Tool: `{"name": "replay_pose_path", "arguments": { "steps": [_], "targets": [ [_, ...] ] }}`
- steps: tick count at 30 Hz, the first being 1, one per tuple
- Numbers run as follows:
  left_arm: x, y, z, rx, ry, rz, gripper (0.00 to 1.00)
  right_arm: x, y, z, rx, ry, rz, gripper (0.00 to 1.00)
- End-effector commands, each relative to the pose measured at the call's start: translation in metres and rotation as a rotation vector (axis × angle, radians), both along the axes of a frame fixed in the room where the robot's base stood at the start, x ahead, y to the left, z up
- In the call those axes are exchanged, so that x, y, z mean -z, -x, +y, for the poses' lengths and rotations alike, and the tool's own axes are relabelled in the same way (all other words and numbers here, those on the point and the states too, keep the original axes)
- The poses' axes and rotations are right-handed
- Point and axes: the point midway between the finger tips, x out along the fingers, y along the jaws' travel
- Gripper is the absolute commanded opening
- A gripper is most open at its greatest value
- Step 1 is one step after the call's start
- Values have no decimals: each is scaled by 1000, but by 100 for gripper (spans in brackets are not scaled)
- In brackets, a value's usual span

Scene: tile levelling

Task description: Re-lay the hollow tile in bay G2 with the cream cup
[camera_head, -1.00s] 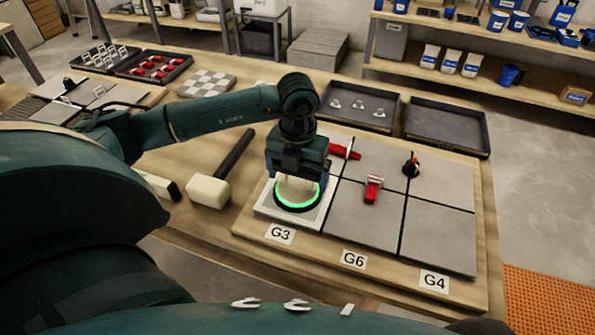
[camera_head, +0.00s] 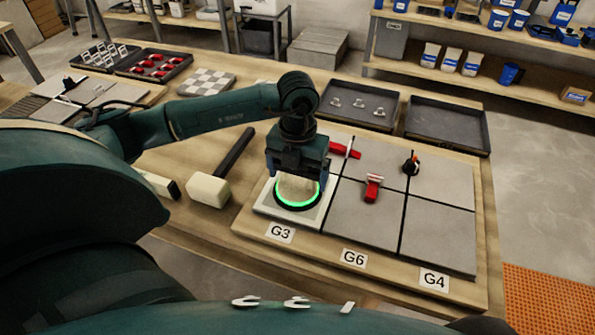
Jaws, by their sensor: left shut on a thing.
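The cream cup (camera_head: 296,188) stands on a pale tile (camera_head: 265,207) in the front-left bay, behind the label G3 (camera_head: 280,232). A dark ring with a bright green glow runs around its base. My left gripper (camera_head: 297,178) comes down from above and is shut on the cup; its fingertips are partly hidden. The cup seems to touch the tile, but I cannot tell whether the tile is raised. Front labels read G3, G6 (camera_head: 354,258) and G4 (camera_head: 434,279); I see no G2 label. My right gripper is not in view.
A mallet (camera_head: 208,190) lies left of the tiles. Red tools (camera_head: 373,188) and a dark knob with orange (camera_head: 411,163) sit on other tiles. Behind are a tray with small clips (camera_head: 340,119) and an empty tray (camera_head: 445,140).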

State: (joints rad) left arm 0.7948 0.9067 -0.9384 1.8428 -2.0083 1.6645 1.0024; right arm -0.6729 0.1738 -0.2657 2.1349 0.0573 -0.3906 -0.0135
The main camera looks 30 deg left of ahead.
Motion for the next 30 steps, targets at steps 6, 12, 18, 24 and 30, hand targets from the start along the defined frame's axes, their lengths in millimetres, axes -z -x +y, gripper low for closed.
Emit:
{"name": "replay_pose_path", "arguments": {
  "steps": [6,12,18,24,30],
  "targets": [
    [0,0,0,0,0,-1,98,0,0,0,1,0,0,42],
    [0,0,0,0,0,-1,100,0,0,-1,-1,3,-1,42],
    [-12,-1,0,-1,1,-2,100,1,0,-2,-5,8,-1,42],
    [-52,-1,0,1,1,-5,100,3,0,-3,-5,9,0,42],
    [-96,-1,0,0,1,-6,100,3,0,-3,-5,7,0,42]
  ]
}}
